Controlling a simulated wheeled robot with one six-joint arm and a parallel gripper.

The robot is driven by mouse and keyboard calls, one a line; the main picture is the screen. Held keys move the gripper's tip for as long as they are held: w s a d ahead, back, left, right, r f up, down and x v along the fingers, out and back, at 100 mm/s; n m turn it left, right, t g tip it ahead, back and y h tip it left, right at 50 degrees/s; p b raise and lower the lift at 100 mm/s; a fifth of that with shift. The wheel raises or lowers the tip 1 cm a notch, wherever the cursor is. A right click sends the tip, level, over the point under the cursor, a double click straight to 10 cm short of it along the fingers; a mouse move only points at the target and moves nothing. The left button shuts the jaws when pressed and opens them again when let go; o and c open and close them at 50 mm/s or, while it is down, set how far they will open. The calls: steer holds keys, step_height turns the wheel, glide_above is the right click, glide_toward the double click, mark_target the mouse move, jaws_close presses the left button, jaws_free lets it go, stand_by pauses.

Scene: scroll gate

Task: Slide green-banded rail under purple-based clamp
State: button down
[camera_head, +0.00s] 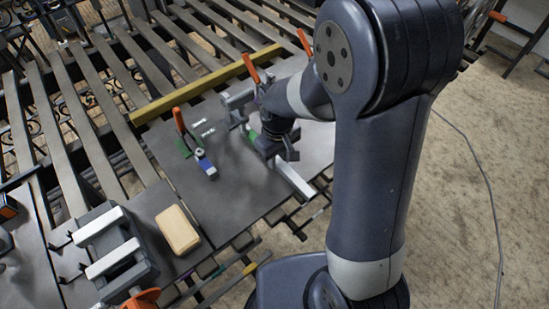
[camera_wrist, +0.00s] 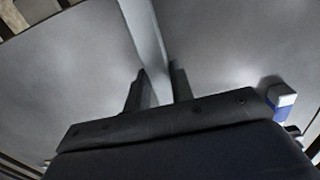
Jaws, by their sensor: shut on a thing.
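The green-banded rail (camera_head: 293,179) is a pale bar on the grey table; its green end (camera_head: 251,134) shows up-left of my gripper. My gripper (camera_head: 278,155) is shut on the rail's middle. In the wrist view the rail (camera_wrist: 142,25) runs away from between the fingers (camera_wrist: 158,85). A clamp with an orange handle (camera_head: 250,67) stands beyond the green end, with a little purple near its base, mostly hidden by my arm. I cannot tell whether the rail touches that clamp.
A green-based clamp (camera_head: 184,147) with an orange handle stands left, beside a blue-and-white block (camera_head: 206,165), also in the wrist view (camera_wrist: 281,100). A yellow beam (camera_head: 200,85) lines the far table edge. A tan block (camera_head: 177,230) and a grey fixture (camera_head: 110,245) sit front left.

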mark_target(307, 144)
steer(key=shift+w+d, duration=1.2)
steer(key=shift+d, duration=0.55)
steer(key=shift+w+d, duration=1.15)
steer(key=shift+d, duration=0.6)
steer(key=shift+w+d, duration=1.2)
steer(key=shift+d, duration=0.55)
steer(key=c, duration=1.1)
jaws_free()
steer(key=shift+c, duration=0.2)
step_height(307, 144, up, 11)
steer(key=shift+f, duration=0.15)
step_height(307, 144, down, 11)
steer(key=shift+r, duration=0.1)
steer(key=shift+s+a, duration=0.45)
steer(key=shift+a, duration=0.2)
